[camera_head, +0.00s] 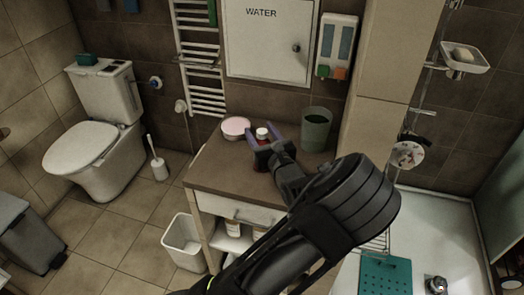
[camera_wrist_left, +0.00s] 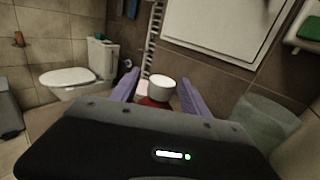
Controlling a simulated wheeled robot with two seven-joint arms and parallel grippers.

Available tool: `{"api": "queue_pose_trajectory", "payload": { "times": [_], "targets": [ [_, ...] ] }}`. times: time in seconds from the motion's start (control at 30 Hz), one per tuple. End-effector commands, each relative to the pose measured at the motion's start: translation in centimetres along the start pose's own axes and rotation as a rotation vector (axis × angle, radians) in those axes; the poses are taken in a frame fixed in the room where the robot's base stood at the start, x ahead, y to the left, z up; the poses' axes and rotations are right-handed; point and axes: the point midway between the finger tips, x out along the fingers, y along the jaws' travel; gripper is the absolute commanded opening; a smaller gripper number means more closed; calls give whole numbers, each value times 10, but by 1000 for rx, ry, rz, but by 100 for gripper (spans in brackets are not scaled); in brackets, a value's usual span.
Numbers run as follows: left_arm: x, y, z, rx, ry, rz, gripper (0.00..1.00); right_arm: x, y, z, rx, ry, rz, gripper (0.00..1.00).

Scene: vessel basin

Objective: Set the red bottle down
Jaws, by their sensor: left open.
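The red bottle (camera_head: 263,142) with a white cap stands upright on the brown top of the cabinet (camera_head: 222,172), as far as I can see; its base is hidden behind my gripper. My left gripper (camera_head: 263,129) is open, with its purple fingers on either side of the bottle. In the left wrist view, the white cap (camera_wrist_left: 160,86) and a little red of the bottle (camera_wrist_left: 152,102) show between the spread fingers (camera_wrist_left: 158,78), with gaps on both sides. My right gripper is not in view.
A pink-and-white round dish (camera_head: 235,127) stands behind the bottle to the left. A grey-green cup (camera_head: 316,130) stands to the right. The counter's front left is clear. A white bin (camera_head: 184,243) is on the floor; a wall cabinet marked WATER (camera_head: 268,45) is behind.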

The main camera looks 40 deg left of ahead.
Motion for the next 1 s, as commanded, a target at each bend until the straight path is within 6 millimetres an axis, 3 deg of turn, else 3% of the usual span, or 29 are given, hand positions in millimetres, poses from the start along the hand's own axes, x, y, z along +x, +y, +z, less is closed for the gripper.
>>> {"api": "queue_pose_trajectory", "payload": {
  "times": [0.2, 0.77, 1.0],
  "targets": [
    [21, 0, 0, 0, 0, 0, 54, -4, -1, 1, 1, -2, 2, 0],
    [21, 0, 0, -1, 1, 1, 54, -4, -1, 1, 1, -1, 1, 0],
    [21, 0, 0, -1, 1, 1, 36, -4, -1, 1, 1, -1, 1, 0]
  ]
}}
